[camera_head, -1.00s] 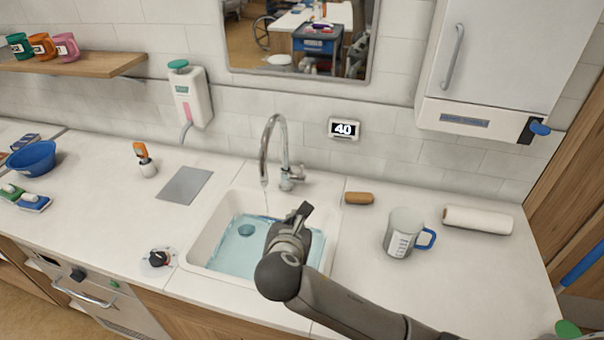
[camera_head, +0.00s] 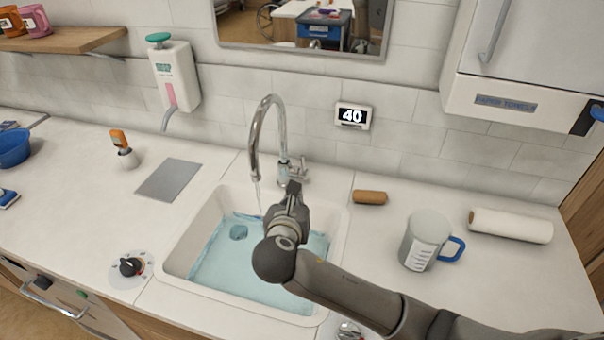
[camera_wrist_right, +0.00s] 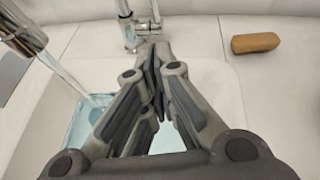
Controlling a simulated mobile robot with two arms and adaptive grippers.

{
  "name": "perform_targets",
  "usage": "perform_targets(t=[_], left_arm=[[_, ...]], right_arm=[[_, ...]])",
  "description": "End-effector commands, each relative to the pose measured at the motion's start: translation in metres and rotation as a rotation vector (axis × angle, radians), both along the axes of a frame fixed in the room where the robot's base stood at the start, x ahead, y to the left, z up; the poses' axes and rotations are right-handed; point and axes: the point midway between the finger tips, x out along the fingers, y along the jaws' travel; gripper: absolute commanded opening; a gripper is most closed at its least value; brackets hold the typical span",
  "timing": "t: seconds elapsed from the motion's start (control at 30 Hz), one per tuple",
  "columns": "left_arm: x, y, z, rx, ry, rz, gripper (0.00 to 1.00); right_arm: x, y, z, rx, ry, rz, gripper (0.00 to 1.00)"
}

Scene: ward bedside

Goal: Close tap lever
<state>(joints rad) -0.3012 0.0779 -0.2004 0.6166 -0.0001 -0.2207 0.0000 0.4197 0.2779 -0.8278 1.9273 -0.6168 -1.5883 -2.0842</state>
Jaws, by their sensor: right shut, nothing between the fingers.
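The chrome tap (camera_head: 268,140) stands behind the sink, its spout arching forward, with a thin stream of water running down. The tap lever (camera_head: 301,170) is on the right side of the tap's base. In the right wrist view the lever (camera_wrist_right: 155,17) lies just past my fingertips. My right gripper (camera_head: 293,188) is shut and empty, pointing at the lever from the front. Whether its tips touch the lever I cannot tell. The sink (camera_head: 180,262) holds bluish water (camera_head: 225,262). My left gripper is in neither view.
A brown bar (camera_head: 370,197) lies on the counter right of the tap. A measuring jug (camera_head: 424,243) with a blue handle and a white roll (camera_head: 511,225) are further right. A grey plate (camera_head: 168,180) lies left of the sink.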

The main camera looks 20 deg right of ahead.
Motion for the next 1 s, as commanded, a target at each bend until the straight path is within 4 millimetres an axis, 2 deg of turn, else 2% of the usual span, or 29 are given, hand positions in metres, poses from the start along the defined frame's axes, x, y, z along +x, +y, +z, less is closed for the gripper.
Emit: perform_targets(t=[0.5,0.6,0.8,1.0], left_arm=[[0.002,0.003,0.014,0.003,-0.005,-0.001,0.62],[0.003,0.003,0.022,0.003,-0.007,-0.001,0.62],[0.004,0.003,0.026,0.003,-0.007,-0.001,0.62],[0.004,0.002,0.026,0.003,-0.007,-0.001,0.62]], right_arm=[[0.077,-0.038,-0.034,0.0,0.002,-0.003,0.0],[0.091,-0.043,-0.023,0.002,-0.001,-0.003,0.0],[0.106,-0.048,-0.018,0.002,0.0,-0.001,0.0],[0.108,-0.049,-0.019,0.002,0.001,0.0,0.0]])
